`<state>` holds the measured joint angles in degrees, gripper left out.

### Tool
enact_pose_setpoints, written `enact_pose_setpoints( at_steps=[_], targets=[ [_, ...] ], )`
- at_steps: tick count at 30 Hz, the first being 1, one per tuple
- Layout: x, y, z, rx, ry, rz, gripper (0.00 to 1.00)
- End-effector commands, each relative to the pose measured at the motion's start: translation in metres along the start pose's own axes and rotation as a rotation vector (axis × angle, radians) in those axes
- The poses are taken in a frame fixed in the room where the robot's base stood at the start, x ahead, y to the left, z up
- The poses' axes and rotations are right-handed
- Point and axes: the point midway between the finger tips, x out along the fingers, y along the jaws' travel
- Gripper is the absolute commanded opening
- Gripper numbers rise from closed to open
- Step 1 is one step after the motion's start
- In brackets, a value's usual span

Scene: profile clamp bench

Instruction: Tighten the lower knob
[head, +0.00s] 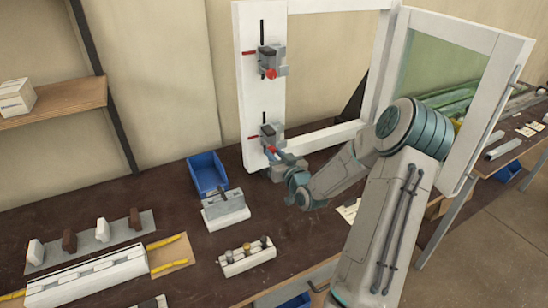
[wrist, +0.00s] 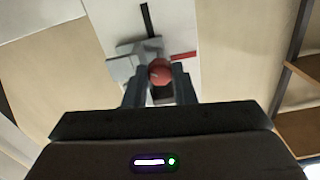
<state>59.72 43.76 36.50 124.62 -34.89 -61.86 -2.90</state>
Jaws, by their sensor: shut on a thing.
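The lower knob is red and round; in the wrist view the knob (wrist: 160,72) sits between the two fingers of my gripper (wrist: 160,92). It belongs to the lower grey clamp (head: 272,132) on the white upright of the frame. In the head view my gripper (head: 276,155) reaches up to this clamp from below right and covers most of the knob. My gripper is shut on the lower knob. The upper clamp (head: 270,56) has its own red knob (head: 271,74), with nothing near it.
The white frame (head: 246,100) stands at the back of the dark bench (head: 130,205). A blue bin (head: 207,174), a grey block on a white base (head: 226,210) and a white holder with several round knobs (head: 247,257) stand below and left of my gripper.

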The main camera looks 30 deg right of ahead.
Motion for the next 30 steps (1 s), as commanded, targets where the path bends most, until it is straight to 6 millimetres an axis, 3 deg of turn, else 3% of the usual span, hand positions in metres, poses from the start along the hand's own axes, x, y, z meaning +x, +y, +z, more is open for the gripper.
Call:
enact_pose_setpoints(
  at_steps=[30],
  targets=[
    [-0.0001, -0.0005, -0.001, 0.876, 0.001, 0.001, 0.01]
  ],
)
